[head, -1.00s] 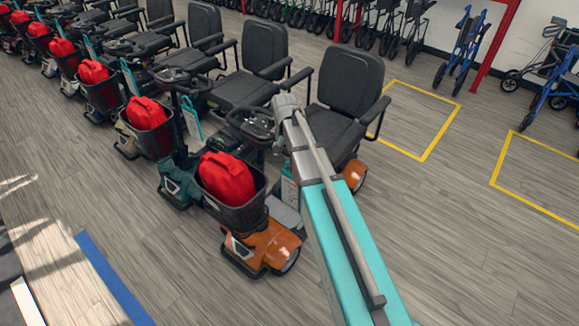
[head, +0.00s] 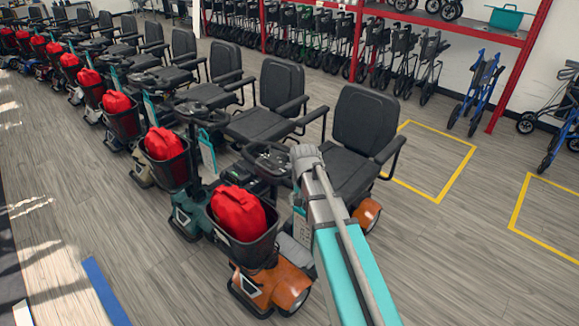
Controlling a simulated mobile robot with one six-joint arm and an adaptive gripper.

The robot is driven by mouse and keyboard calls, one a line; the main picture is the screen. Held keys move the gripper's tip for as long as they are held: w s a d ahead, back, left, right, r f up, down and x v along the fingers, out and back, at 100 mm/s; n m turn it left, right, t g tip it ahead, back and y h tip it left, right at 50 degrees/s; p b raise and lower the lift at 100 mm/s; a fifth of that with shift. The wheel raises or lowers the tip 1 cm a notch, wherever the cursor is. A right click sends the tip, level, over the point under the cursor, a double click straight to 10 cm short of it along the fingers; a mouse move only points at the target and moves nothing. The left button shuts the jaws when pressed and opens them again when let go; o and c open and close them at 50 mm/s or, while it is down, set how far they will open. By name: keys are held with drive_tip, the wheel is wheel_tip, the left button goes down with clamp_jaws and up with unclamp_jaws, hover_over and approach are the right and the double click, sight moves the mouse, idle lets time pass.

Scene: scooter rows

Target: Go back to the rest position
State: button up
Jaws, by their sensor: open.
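My arm reaches up from the bottom right in the head view, a teal link with a grey rod and a grey joint at its top. My gripper is not visible beyond that joint. The joint overlaps the nearest scooter's seat and handlebar area in the picture; I cannot tell how far apart they are. The nearest scooter (head: 268,283) is orange, with a black seat (head: 362,125) and a black front basket (head: 243,250). A red bag (head: 238,211) sits in that basket.
Several more scooters with red bags (head: 163,143) run in a row to the upper left. A red rack (head: 512,78) with walkers stands at the back. Bare floor (head: 90,200) lies left of the row, with a blue strip (head: 105,292).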

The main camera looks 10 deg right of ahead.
drive_tip(key=s+n, duration=0.3)
drive_tip(key=s, duration=0.9)
drive_tip(key=shift+s+n, duration=0.3)
drive_tip(key=shift+s, duration=0.1)
idle(1.5)
